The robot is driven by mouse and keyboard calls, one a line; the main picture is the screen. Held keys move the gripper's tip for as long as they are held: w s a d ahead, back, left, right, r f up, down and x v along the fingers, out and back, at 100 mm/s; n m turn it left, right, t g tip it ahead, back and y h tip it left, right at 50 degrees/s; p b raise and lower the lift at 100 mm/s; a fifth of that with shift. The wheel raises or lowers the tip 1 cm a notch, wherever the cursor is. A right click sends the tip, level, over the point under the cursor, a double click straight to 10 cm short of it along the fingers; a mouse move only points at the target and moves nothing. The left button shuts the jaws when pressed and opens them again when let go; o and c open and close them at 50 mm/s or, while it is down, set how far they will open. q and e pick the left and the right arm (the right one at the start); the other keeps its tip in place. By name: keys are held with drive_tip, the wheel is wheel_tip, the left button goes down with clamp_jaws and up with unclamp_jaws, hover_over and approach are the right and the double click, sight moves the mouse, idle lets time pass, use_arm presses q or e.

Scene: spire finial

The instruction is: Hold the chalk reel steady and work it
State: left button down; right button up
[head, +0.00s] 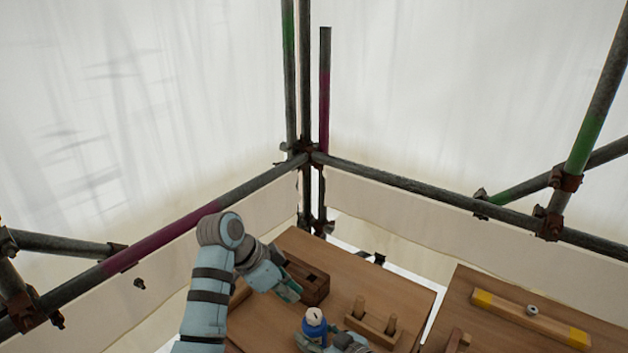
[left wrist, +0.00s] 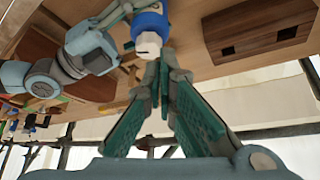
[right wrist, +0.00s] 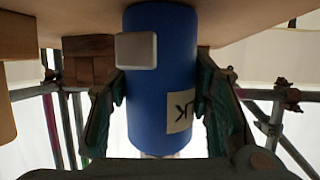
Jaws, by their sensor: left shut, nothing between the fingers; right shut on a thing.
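The chalk reel (head: 314,327) is a blue cylinder with a pale top, standing low in the middle of the head view. My right gripper (head: 334,344) is shut on it from the near side. In the right wrist view the reel (right wrist: 160,85) stands between the two fingers, with a pale block on its side and a marked label. My left gripper (head: 288,292) is shut and empty, up and left of the reel. In the left wrist view its closed fingertips (left wrist: 160,68) appear close to the reel's white end (left wrist: 148,46); I cannot tell whether they touch.
A slotted wooden block (head: 313,285) lies just behind my left gripper. A wooden rack with two pegs (head: 372,324) stands right of the reel. A second table at right bears a yellow-ended wooden bar (head: 510,312). Scaffold tubes (head: 400,182) and white sheeting stand behind.

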sight(314, 317)
use_arm(q)
drive_tip(key=s+f, duration=0.1)
drive_tip(key=f, duration=0.1)
drive_tip(key=d+f, duration=0.1)
drive_tip(key=f, duration=0.1)
drive_tip(key=s+f, duration=0.1)
drive_tip(key=f, duration=0.1)
drive_tip(key=shift+s+d, duration=0.3)
drive_tip(key=shift+d, duration=0.05)
drive_tip(key=shift+w+d, duration=0.1)
idle(0.5)
drive_tip(key=shift+w, duration=0.2)
drive_tip(key=shift+w+a, duration=0.3)
drive_tip(key=shift+a, duration=0.05)
drive_tip(key=shift+w+a, duration=0.1)
drive_tip(key=shift+w, duration=0.55)
